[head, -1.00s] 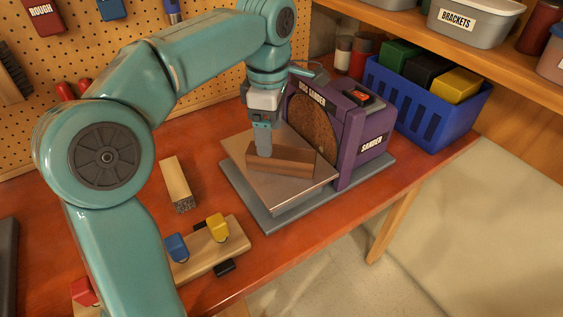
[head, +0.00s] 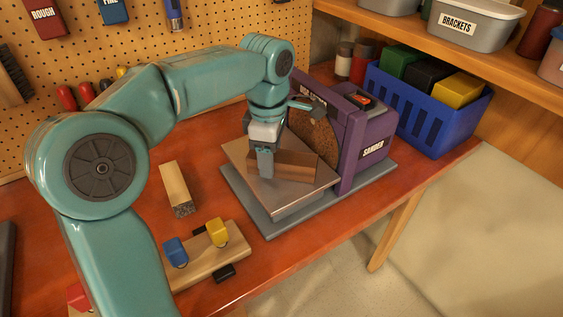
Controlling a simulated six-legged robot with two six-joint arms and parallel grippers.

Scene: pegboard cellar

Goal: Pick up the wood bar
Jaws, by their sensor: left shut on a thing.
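A brown wood bar (head: 297,166) lies on the metal table of the purple disc sander (head: 358,130), in front of the brown sanding disc. My left gripper (head: 264,172) reaches down over the bar's left part and is shut on it. The fingers cover that part of the bar. The bar looks to be at the table surface; I cannot tell if there is a gap under it. A second, paler wood bar (head: 176,186) lies on the red bench left of the sander. My right gripper is out of view.
A wooden block with blue and yellow pieces (head: 222,256) lies at the bench's front edge. A blue basket (head: 428,110) with coloured blocks stands right of the sander. A shelf with a brackets bin (head: 476,28) overhangs the back right.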

